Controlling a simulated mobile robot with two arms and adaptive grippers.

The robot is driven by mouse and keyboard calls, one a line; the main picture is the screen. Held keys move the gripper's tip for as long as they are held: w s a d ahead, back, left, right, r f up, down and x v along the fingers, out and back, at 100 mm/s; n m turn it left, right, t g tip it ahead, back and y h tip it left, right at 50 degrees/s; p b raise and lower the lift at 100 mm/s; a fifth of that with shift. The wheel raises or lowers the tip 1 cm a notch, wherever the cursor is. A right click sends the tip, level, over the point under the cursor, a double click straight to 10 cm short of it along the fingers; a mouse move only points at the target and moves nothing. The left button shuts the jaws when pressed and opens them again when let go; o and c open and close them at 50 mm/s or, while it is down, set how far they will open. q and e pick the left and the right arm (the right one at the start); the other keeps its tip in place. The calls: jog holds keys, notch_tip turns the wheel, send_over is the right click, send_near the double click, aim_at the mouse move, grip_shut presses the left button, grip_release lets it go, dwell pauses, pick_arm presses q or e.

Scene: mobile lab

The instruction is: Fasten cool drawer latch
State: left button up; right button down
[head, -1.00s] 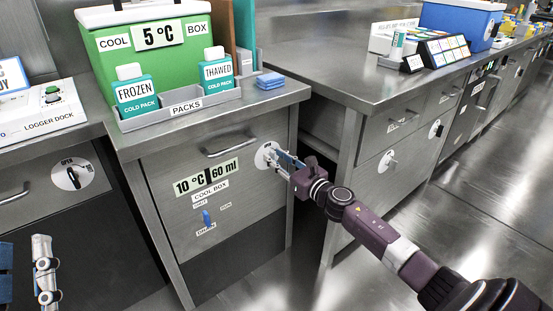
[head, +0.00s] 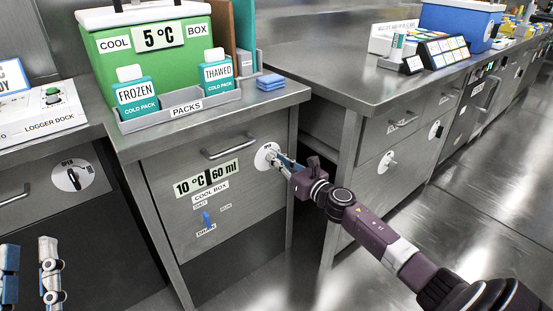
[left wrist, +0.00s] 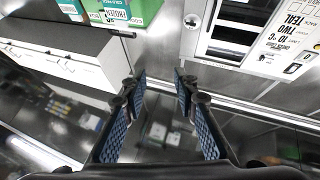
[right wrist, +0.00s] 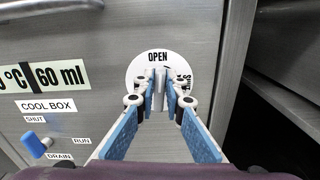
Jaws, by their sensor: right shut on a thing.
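The cool drawer (head: 255,190) is closed, with a bar handle (head: 229,146) on its front. Its latch is a round white dial (right wrist: 133,78) with a grey upright handle (right wrist: 157,100), right of the bar handle. OPEN is printed at the dial's top; a second word at its right is partly hidden. The latch handle stands upright, in line with OPEN. My right gripper (right wrist: 160,98) is shut on the latch handle, one finger on each side. It also shows in the head view (head: 277,163). My left gripper (left wrist: 160,85) is open and empty, low at the head view's left edge (head: 30,270).
A blue lever (right wrist: 35,145) with SHUT, RUN and DRAIN labels sits lower left on the drawer front. A green cool box (head: 150,50) and a packs tray (head: 225,97) stand on the counter above. A neighbouring bench (head: 345,75) stands right, across a gap.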

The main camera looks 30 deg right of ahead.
pick_arm(q)
notch_tip(320, 180, down, 19)
jog(key=a+g+y+p, duration=0.2)
jog(key=g+y+p, duration=0.15)
jog(key=g, duration=0.65)
jog(key=s+a+f+g+y+p, duration=0.1)
jog(key=s+a+f+g+p, duration=0.1)
jog(key=s+f, duration=0.4)
jog(key=shift+a+f+n+g, duration=0.45)
jog(key=shift+f+g, duration=0.45)
jog(key=shift+g, duration=0.5)
pick_arm(e)
jog(key=shift+d+f+m, duration=0.3)
jog(key=shift+m, duration=2.55)
jog(key=shift+d+f+m, duration=0.25)
jog(key=shift+f+m, duration=0.1)
jog(key=shift+m, duration=2.55)
jog(key=shift+d+f+m, duration=0.3)
jog(key=shift+m, duration=2.55)
jog(key=c, duration=2)
grip_release()
